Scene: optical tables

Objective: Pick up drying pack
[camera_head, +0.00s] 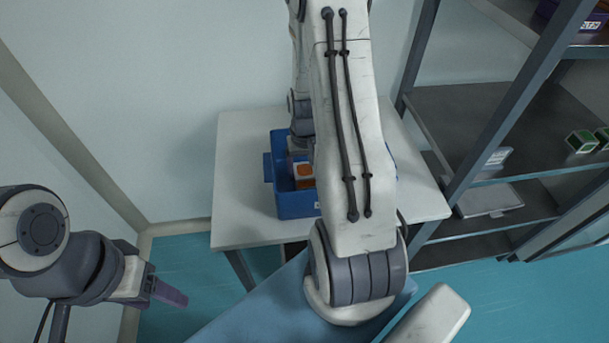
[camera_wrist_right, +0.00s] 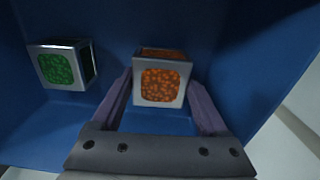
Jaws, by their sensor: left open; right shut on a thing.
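The drying pack with an orange granular window and pale frame (camera_wrist_right: 161,84) is in the blue bin, between the two purple fingers of my right gripper (camera_wrist_right: 160,92). The gripper is shut on it. The orange pack also shows in the head view (camera_head: 304,172), partly hidden by my right arm. A second pack with a green window (camera_wrist_right: 57,68) sits to the left in the bin in the right wrist view, apart from the fingers. My left gripper (camera_head: 168,292) is open and empty, low at the left in the head view, away from the bin.
The blue bin (camera_head: 287,206) stands on a white table (camera_head: 232,170) against the wall; my right arm covers much of it. A dark metal shelf rack (camera_head: 480,110) stands at the right, holding several small boxes, including a green one (camera_head: 581,141). Teal floor is clear at the left.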

